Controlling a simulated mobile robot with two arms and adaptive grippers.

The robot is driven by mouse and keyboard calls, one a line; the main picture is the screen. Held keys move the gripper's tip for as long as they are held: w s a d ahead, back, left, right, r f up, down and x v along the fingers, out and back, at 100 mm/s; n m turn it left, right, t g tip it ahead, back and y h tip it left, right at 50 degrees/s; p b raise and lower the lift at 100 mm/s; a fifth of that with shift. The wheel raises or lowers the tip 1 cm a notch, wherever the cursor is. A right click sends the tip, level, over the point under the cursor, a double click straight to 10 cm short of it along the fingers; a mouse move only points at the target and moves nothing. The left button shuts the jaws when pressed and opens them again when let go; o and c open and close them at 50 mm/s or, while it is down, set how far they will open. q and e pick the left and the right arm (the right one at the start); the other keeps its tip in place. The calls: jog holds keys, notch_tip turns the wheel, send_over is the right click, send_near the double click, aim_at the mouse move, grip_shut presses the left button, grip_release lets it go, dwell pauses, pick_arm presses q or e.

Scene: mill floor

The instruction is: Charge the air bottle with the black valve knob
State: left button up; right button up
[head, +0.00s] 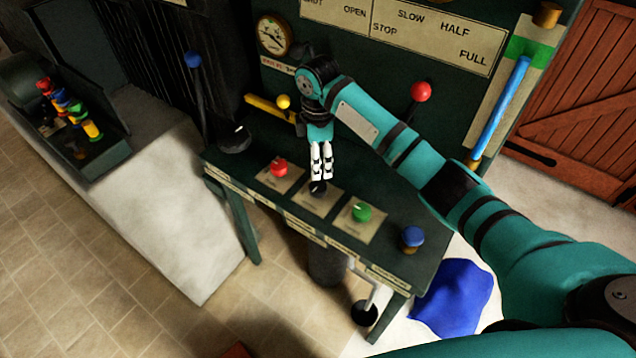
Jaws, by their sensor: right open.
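The black valve knob (317,188) sits on the middle pale plate of the dark green bench, between a red knob (279,168) and a green knob (361,212). My right gripper (321,176) points down just above the black knob, its white fingers open and partly covering it. I cannot tell whether the fingers touch the knob. A dark cylinder (327,266) under the bench may be the air bottle. A round gauge (272,35) is on the panel behind; its reading is too small to tell. My left gripper is out of view.
The bench (225,172) also bears a blue-topped knob (411,238) at its right end. Levers with blue (193,61), yellow (283,101) and red (421,92) balls stand behind. A tray of coloured pieces (98,158) is left. A blue cloth (452,298) lies on the floor.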

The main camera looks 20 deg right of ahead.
aim_at(318, 186)
notch_tip(318, 186, down, 11)
jog(key=shift+r+p, duration=0.2)
jog(key=shift+p, duration=0.15)
jog(key=c, duration=1.1)
jog(key=shift+c, duration=0.2)
jog(key=shift+r, duration=0.1)
